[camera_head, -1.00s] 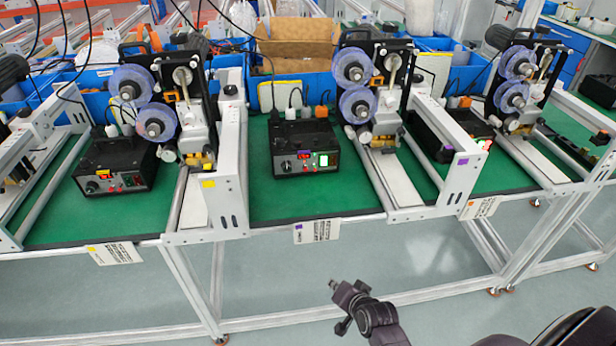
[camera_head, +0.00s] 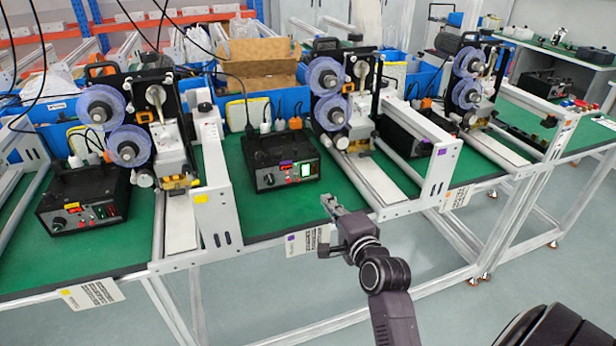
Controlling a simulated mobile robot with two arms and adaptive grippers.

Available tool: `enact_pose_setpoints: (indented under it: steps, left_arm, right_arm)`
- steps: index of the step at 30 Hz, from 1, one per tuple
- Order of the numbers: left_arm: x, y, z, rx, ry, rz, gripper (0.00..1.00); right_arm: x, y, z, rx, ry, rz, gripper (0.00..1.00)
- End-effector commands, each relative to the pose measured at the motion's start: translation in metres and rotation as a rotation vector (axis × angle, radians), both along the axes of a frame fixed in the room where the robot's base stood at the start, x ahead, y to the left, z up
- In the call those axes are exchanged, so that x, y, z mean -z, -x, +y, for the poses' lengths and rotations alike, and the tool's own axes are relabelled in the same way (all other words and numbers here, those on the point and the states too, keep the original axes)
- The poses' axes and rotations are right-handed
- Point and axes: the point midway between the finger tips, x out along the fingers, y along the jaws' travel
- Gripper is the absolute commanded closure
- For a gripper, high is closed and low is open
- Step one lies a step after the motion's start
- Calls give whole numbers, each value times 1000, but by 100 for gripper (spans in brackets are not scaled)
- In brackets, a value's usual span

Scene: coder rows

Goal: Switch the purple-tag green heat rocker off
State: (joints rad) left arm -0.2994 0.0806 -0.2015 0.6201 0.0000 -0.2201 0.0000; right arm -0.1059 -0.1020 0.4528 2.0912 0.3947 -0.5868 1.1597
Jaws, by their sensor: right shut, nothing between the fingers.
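The purple-tag control box (camera_head: 265,158) is black and stands on the middle green mat. A purple tag (camera_head: 287,163) is on its upper front edge. The green heat rocker (camera_head: 307,170) is lit bright green-white at the right of its front panel, beside small red lights and a dial (camera_head: 268,180). My left gripper is out of view.
A yellow-tag black box (camera_head: 80,200) stands at left and another black box (camera_head: 405,135) at right. Grey metal rails (camera_head: 215,180) and machines with purple rolls (camera_head: 325,78) flank the middle box. The green mat (camera_head: 270,213) before it is clear.

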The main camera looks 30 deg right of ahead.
Motion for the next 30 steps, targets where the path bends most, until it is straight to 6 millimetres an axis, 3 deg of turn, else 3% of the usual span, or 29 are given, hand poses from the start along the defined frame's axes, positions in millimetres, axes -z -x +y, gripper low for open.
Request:
enact_pose_setpoints:
  steps: [8,24,30]
  left_arm:
    - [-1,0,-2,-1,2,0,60]
    - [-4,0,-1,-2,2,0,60]
    - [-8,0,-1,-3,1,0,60]
  right_arm:
    - [1,-10,-2,-1,3,1,100]
    - [16,-100,-24,-1,4,3,100]
    - [11,-125,-30,-2,3,3,100]
